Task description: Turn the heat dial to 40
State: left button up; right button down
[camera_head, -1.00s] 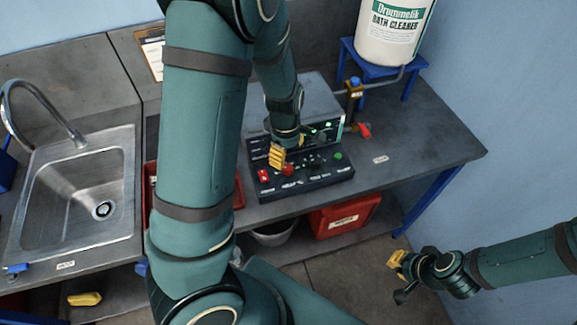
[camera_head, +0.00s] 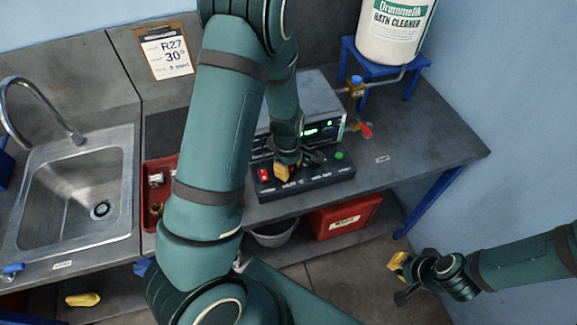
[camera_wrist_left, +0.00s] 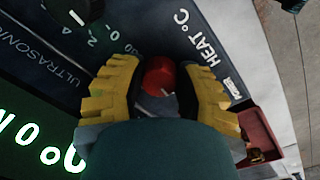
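The red heat dial (camera_wrist_left: 158,77) with a white pointer mark lies between the yellow fingers of my left gripper (camera_wrist_left: 156,66) in the left wrist view. The label "HEAT °C" (camera_wrist_left: 195,38) is printed beside it. The fingers are apart, one on each side of the dial; I cannot tell whether they touch it. In the head view my left gripper (camera_head: 288,170) is down at the black control panel (camera_head: 320,183) and hides the dial. The dial's scale numbers are mostly hidden. My right gripper (camera_head: 399,268) hangs away from the bench at lower right; its opening is unclear.
A red switch (camera_head: 264,175) and a green button (camera_head: 339,155) flank the dial's place. A black knob (camera_wrist_left: 72,8) is close by. A tap with a red handle (camera_head: 365,130) stands behind right. A clipboard (camera_head: 168,50) reads "R27" and "30°". The bench's right end is clear.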

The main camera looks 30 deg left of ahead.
pick_arm(q)
grip_shut()
jog(key=shift+m, duration=0.3)
jog(key=m+b, duration=0.1)
jog(key=m, duration=0.5)
jog(key=m+b, duration=0.1)
jog(key=m, duration=0.3)
jog(key=shift+s+f+m, duration=0.1)
jog(key=shift+m, duration=0.3)
jog(key=m+b, duration=0.1)
jog(key=m, duration=0.3)
jog(key=shift+m, duration=0.3)
jog(key=o, duration=0.8)
grip_release()
jog(key=shift+a+h, duration=0.1)
jog(key=shift+h, duration=0.2)
jog(key=shift+r, duration=0.2)
